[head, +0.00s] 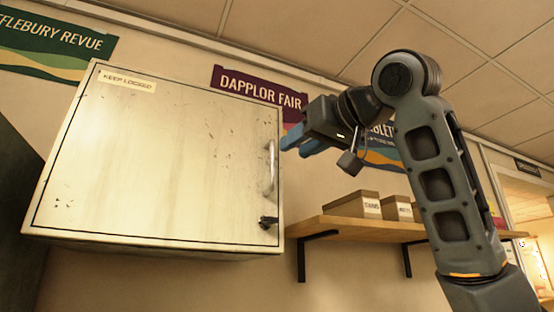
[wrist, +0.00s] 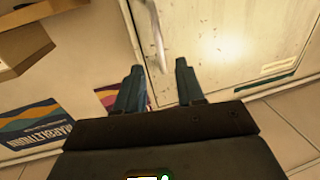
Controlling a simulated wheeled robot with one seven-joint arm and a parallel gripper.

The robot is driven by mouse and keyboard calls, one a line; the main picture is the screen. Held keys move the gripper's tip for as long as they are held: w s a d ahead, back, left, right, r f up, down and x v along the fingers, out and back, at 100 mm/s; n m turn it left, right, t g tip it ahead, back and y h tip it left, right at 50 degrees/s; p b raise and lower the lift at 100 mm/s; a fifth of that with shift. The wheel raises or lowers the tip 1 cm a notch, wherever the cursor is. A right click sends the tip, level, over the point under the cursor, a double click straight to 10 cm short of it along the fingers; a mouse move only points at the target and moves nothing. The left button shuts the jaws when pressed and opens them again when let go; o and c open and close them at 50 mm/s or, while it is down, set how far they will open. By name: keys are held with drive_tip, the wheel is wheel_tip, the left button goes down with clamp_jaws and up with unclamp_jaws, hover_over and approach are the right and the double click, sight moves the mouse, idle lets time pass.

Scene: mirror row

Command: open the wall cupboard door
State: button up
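The wall cupboard (head: 150,160) hangs at the left in the head view, its pale, scuffed door shut. A vertical bar handle (head: 271,168) is near the door's right edge, with a dark lock or latch (head: 268,222) below it. My gripper (head: 292,147) is just right of the handle, its blue fingers pointing left. In the wrist view my gripper (wrist: 159,67) is open and empty. The handle (wrist: 156,35) shows just beyond the fingertips, between them in the picture, with no visible contact. The cupboard door (wrist: 225,45) fills the upper right there.
A wooden shelf (head: 365,229) on black brackets is right of the cupboard, below my gripper. It bears small boxes (head: 352,204). Flat posters (head: 258,92) are on the wall behind. A "KEEP LOCKED" label (head: 129,82) is on the door. Open air lies before the door.

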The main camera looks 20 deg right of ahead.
sight(274, 160)
drive_tip(key=w, duration=0.2)
drive_tip(key=w+a+p, duration=0.1)
drive_tip(key=w, duration=0.2)
drive_tip(key=w+p, duration=0.1)
drive_tip(key=w, duration=0.1)
drive_tip(key=shift+w+a, duration=0.25)
drive_tip(key=shift+c, duration=0.2)
clamp_jaws()
